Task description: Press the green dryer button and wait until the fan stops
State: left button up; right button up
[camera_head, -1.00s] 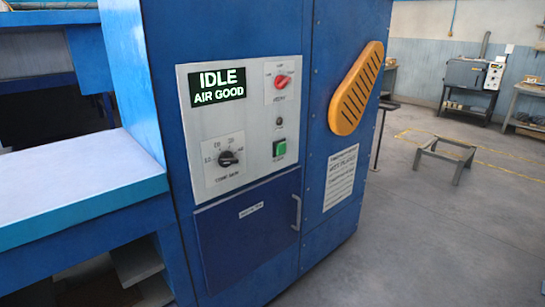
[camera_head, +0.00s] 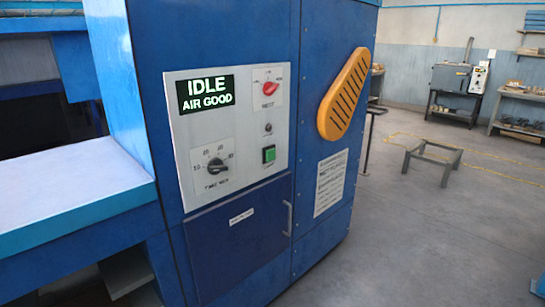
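The green dryer button (camera_head: 269,154) sits low on the right of the grey control panel (camera_head: 245,132), on the front of the blue dryer (camera_head: 230,35). The black display (camera_head: 205,93) on the panel reads "IDLE AIR GOOD" in pale letters. A red knob (camera_head: 269,88) is at the panel's upper right, and a small dark round fitting (camera_head: 268,128) is just above the button. A black time dial (camera_head: 216,166) is at the lower left of the panel. Neither of my grippers is in view. No fan is visible.
A blue table (camera_head: 70,190) juts out at the left of the dryer. A low metal frame (camera_head: 432,160) stands on the open grey floor (camera_head: 420,240) to the right.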

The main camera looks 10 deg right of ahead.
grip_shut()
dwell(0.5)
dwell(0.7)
